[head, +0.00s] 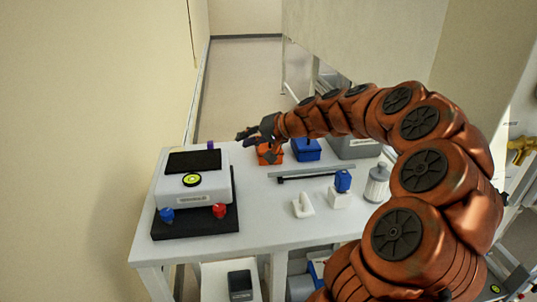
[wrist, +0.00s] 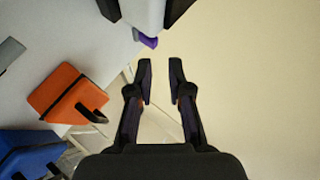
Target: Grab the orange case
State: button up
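The orange case (head: 268,155) stands on the white table, near its far edge, in the head view. In the wrist view the orange case (wrist: 66,93) lies to the left of my fingers, with a dark handle on its right side. My gripper (head: 248,134) is above and a little left of the case in the head view, and partly overlaps its top. In the wrist view my gripper (wrist: 160,80) is open, with a gap between its fingers and nothing held.
A blue case (head: 306,149) is right beside the orange one, and a grey box (head: 354,147) is further right. A white device (head: 192,184) on a black base stands at the left. A dark bar (head: 315,172), a white bottle (head: 377,187) and small white pieces are nearer. A wall borders the left.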

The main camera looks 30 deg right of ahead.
aim_at(260, 150)
jog(key=w+d+f+m+t+h, duration=0.1)
jog(key=d+m, duration=0.1)
jog(key=d, duration=0.5)
jog(key=w+d+f+m+t+h, duration=0.1)
jog(key=d+f+t+h, duration=0.1)
jog(key=d, duration=0.5)
jog(key=shift+p+x, duration=0.45)
jog(key=shift+x, duration=3.15)
jog(key=shift+a+f, duration=0.1)
jog(key=shift+a, duration=0.05)
jog(key=shift+c, duration=0.3)
grip_shut()
jog(key=shift+s, duration=0.1)
